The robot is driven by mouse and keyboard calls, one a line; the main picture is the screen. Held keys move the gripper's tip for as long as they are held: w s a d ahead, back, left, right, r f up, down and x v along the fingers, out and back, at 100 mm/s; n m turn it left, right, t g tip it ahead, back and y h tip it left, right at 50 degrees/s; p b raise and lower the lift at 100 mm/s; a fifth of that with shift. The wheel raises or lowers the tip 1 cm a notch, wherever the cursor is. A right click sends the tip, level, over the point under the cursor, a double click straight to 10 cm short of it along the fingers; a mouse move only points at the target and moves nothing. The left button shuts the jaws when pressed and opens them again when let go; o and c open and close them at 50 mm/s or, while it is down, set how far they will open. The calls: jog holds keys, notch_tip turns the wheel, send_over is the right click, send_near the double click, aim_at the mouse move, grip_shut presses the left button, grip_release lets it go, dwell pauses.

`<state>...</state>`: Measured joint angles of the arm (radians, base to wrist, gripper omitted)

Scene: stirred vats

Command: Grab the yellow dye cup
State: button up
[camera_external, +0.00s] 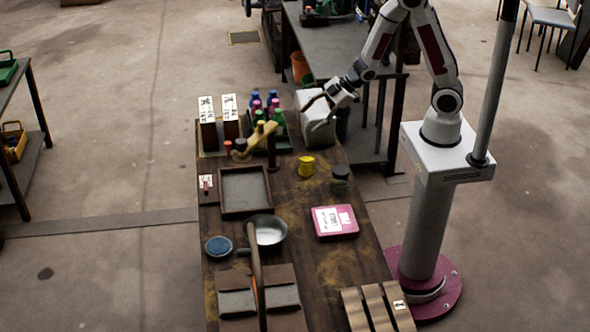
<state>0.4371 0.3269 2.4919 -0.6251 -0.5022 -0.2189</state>
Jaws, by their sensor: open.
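The yellow dye cup (306,166) stands upright on the wooden table, right of the middle of its width. My gripper (308,115) is open and empty. It is up and behind the cup in the picture, in front of a white block-like object, and apart from the cup. My arm reaches in from the right. Nothing hides the cup from this camera.
A dark lidded jar (340,174) stands close right of the cup. A dark tray (222,207), a pan (268,232) and a pink box (335,222) lie nearer the camera. Several coloured bottles (272,104) and the white block (318,130) stand behind the cup.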

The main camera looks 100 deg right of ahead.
aim_at(314, 155)
jog(key=shift+s+a+f+t+y, duration=0.4)
jog(key=shift+a+f+y, duration=0.4)
jog(key=shift+f, duration=0.95)
jog(key=shift+s+a+f+t+y, duration=0.15)
jog(key=shift+a+f+t+y, duration=0.55)
jog(key=shift+f, duration=1)
jog(key=shift+s+a+f+t+y, duration=0.3)
jog(key=shift+a+f+y, duration=0.25)
jog(key=shift+f+y, duration=0.85)
jog(key=shift+s+a+f+t, duration=0.5)
jog(key=shift+s+f, duration=0.1)
jog(key=shift+f, duration=0.05)
jog(key=shift+s+a+m+t, duration=0.15)
jog(key=shift+s+m+t, duration=0.15)
jog(key=shift+m, duration=0.1)
jog(key=shift+x, duration=1.35)
jog(key=shift+x, duration=2.55)
